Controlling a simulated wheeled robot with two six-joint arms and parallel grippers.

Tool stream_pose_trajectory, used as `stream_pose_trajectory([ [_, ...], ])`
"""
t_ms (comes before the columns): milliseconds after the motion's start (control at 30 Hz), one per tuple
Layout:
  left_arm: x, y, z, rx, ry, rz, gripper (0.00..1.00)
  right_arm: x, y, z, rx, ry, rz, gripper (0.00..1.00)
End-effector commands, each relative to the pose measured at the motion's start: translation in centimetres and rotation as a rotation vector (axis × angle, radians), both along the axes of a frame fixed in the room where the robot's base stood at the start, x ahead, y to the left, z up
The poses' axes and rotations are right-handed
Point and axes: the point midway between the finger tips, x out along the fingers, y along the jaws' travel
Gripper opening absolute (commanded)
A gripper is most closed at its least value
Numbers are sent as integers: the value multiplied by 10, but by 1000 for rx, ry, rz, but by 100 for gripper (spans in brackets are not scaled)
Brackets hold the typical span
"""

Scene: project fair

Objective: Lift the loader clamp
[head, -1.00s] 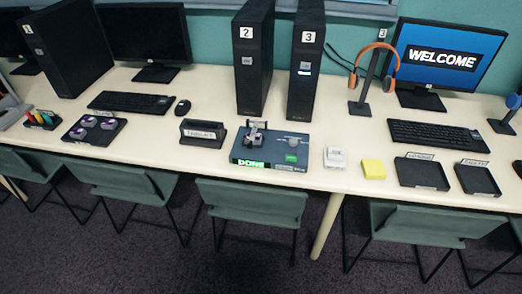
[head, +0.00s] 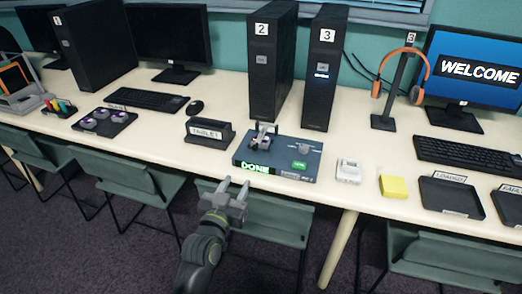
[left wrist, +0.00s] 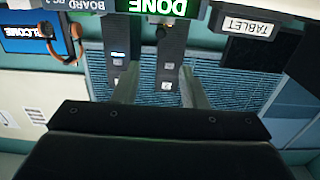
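The loader (head: 278,158) is a dark blue-grey box on the table with a lit green "DONE" display on its front. Its clamp (head: 263,136) is a small grey part on the box's left top, over a chip-like piece; I cannot tell its exact position. My left gripper (head: 234,187) is in front of the table edge, below and a little left of the loader, apart from it. In the left wrist view, its two fingers (left wrist: 159,70) are apart with nothing between them, and the "DONE" display (left wrist: 158,5) shows upside down at the top. My right gripper is not in view.
A tablet stand (head: 209,133) is left of the loader. A white device (head: 349,171), a yellow block (head: 394,186) and a black tray (head: 450,196) are to the right. Computer towers (head: 273,65) stand behind. Green chairs (head: 127,182) line the front edge.

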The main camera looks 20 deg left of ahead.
Motion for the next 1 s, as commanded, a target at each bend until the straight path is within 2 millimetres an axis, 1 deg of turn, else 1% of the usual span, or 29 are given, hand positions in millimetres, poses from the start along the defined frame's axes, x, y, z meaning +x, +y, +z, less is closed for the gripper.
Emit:
stream_pose_trajectory([
  [167,26,-1,3,5,-1,-2,39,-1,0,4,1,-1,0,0],
  [300,53,-2,1,6,1,-1,39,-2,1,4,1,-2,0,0],
  [700,127,-4,-2,5,1,-1,39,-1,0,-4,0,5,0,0],
  [900,154,-5,-2,4,1,-1,39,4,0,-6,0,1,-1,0],
  [1000,162,-5,-2,2,2,-1,39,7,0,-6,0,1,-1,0],
])
